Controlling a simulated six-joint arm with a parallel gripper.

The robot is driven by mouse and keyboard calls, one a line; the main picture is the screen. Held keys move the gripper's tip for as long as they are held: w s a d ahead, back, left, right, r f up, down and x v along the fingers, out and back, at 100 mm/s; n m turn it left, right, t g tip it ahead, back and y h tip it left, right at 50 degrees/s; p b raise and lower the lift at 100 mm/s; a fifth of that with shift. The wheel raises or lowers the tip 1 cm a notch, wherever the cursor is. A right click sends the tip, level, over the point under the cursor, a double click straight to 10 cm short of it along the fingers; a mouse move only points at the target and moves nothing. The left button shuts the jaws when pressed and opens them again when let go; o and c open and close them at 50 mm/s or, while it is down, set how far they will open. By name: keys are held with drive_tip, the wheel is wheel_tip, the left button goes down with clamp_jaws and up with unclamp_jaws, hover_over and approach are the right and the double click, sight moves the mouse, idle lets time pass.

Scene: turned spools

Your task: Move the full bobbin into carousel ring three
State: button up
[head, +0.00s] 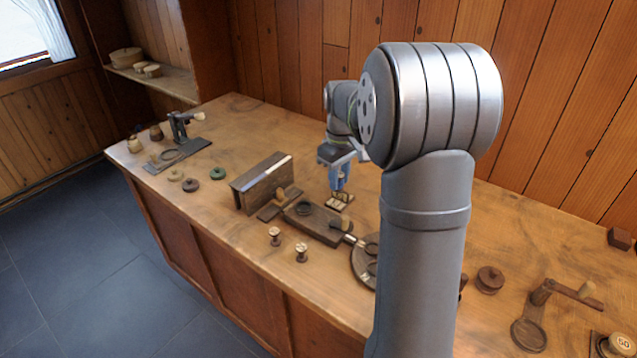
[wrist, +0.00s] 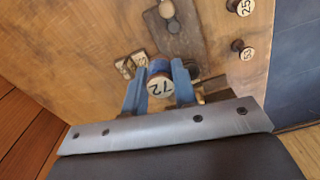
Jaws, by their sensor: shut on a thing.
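My gripper (head: 340,178) has blue fingers and hangs above the middle of the bench. In the wrist view, my gripper (wrist: 158,98) is shut on a spool with a pale round end marked 72 (wrist: 160,86). In the head view, a dark round disc (head: 361,266) with ring shapes, perhaps the carousel, stands right of and nearer than the gripper. My arm hides much of it, and I cannot read ring numbers.
A dark board with a round recess (head: 312,222) lies near the gripper. Two small spools (head: 275,236) (head: 301,253) stand at the front edge. A long wooden box (head: 262,183) is to the left. A small pale-topped piece (head: 341,199) sits below the gripper. A crank device (head: 548,300) is at right.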

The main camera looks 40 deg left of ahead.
drive_tip(key=s+d+f, duration=0.1)
drive_tip(key=d+f, duration=0.1)
drive_tip(key=d, duration=0.5)
drive_tip(key=s+d+f, duration=0.2)
drive_tip(key=d, duration=0.4)
drive_tip(key=shift+d+f, duration=0.1)
drive_tip(key=shift+f, duration=2.9)
drive_tip(key=shift+f, duration=0.75)
drive_tip(key=o, duration=1)
wheel_tip(320, 180, up, 8)
drive_tip(key=shift+r, duration=0.25)
idle(0.7)
